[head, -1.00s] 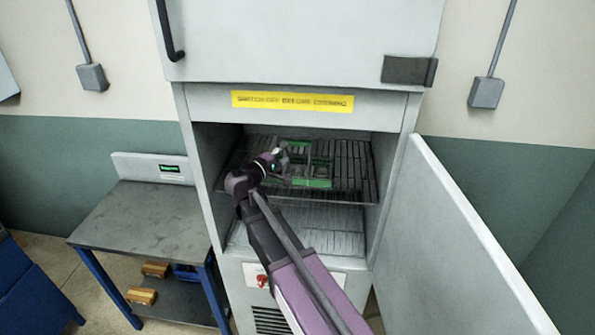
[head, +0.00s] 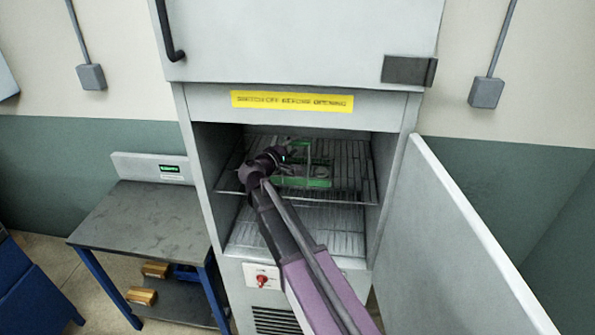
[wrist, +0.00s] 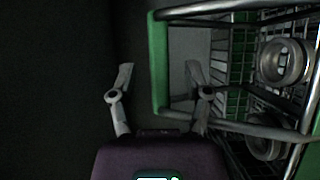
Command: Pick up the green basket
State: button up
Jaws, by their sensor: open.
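The green basket (head: 303,182) sits on the upper wire shelf (head: 345,172) inside the open cabinet. Its green handle (wrist: 158,65) stands up in the wrist view, with round metal rings (wrist: 282,62) inside the wire basket at right. My gripper (wrist: 160,80) is open. One finger shows left of the handle's green upright and the other to its right, so the upright appears between them; contact cannot be told. In the head view my gripper (head: 285,152) is at the basket's left side, partly hidden by my wrist.
The cabinet door (head: 465,235) stands open at the right. A lower wire shelf (head: 300,228) is empty where visible. A grey side table (head: 130,215) stands left of the cabinet, its top clear. The cabinet's left wall (head: 205,165) is close to my arm.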

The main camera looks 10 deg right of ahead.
jog(key=shift+x, duration=1)
grip_shut()
